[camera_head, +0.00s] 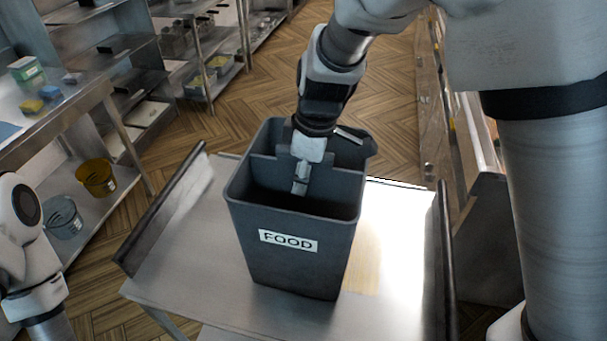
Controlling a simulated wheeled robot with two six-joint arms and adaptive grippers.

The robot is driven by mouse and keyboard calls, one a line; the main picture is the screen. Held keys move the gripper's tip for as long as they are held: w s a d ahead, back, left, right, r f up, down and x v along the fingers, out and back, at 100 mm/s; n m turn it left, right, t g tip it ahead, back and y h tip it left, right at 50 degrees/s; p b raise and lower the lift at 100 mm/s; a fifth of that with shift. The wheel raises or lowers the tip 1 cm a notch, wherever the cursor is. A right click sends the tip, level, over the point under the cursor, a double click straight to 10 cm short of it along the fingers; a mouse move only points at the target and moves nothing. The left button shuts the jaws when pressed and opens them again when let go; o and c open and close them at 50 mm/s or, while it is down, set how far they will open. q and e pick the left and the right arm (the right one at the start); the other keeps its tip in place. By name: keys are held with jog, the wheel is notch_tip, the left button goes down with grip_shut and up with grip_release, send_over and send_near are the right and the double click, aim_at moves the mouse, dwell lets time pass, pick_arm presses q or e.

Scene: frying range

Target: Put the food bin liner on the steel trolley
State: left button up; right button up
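The food bin liner is a dark grey, open-topped tub (297,262) with a white FOOD label on its front. It stands upright on the steel trolley (188,273), around the middle of its top. A crosswise wall (265,168) divides the inside of the liner. My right gripper (301,178) points down into the liner's mouth at this wall. One finger shows in front of the wall; the other is hidden, so its grip is unclear. My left arm shows at the left edge, but its gripper is out of view.
The trolley has raised dark-edged sides at left (160,215) and right (445,260). Steel shelving at the left holds a yellow bucket (96,178), a grey bucket (63,217) and small coloured blocks. A steel counter (480,235) stands at the right. Wooden floor lies open behind.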

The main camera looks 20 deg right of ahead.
jog(key=shift+r, duration=0.3)
jog(key=r, duration=0.4)
jog(key=d+r+b, duration=0.1)
jog(key=r, duration=0.2)
jog(key=s+r, duration=0.1)
jog(key=r, duration=0.3)
jog(key=shift+d+r, duration=0.25)
jog(key=shift+r, duration=0.05)
